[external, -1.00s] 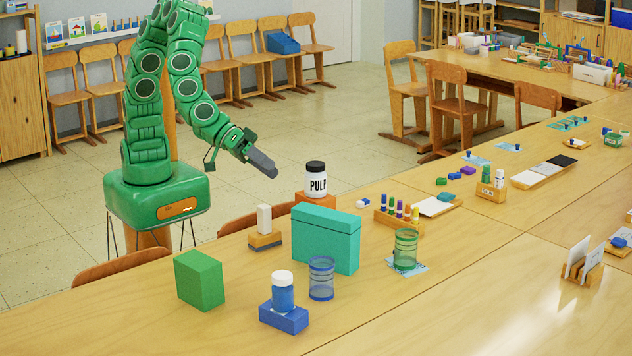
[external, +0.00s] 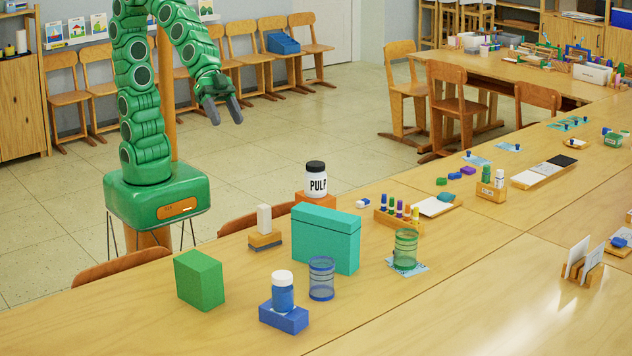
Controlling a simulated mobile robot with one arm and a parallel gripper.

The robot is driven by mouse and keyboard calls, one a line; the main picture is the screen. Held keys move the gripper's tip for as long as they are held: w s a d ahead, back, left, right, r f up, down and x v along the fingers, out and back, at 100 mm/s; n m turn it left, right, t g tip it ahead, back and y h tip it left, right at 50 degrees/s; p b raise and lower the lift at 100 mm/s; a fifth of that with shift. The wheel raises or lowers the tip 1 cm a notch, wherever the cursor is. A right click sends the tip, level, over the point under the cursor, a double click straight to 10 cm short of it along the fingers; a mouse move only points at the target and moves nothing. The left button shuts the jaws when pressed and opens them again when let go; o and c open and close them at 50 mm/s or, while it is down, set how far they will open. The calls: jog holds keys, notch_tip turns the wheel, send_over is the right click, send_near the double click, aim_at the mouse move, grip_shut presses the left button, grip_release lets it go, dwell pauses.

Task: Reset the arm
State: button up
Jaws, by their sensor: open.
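My green arm rises from its green base at the left of the external view. My gripper (external: 224,110) is open and empty, with its two dark grey fingers apart and pointing down. It hangs in the air beyond the table's far edge, up and to the left of the white PULP jar (external: 316,181). It touches nothing.
On the wooden table (external: 430,318) stand a green block (external: 199,280), a teal box (external: 326,239), a blue-labelled jar (external: 283,293) on a blue block (external: 284,317), a blue mesh cup (external: 321,279) and a green mesh cup (external: 405,249). Chairs (external: 240,52) line the wall behind.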

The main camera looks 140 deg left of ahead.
jog(key=s+f+g, duration=0.3)
jog(key=s, duration=0.7)
jog(key=s+f+m+g, duration=0.1)
jog(key=s+f+g, duration=0.2)
jog(key=s, duration=0.8)
jog(key=s+f+g+y, duration=0.1)
jog(key=s+f+g, duration=0.2)
jog(key=s, duration=0.8)
jog(key=shift+f+g, duration=0.3)
jog(key=shift+g, duration=0.7)
jog(key=shift+s+a, duration=0.1)
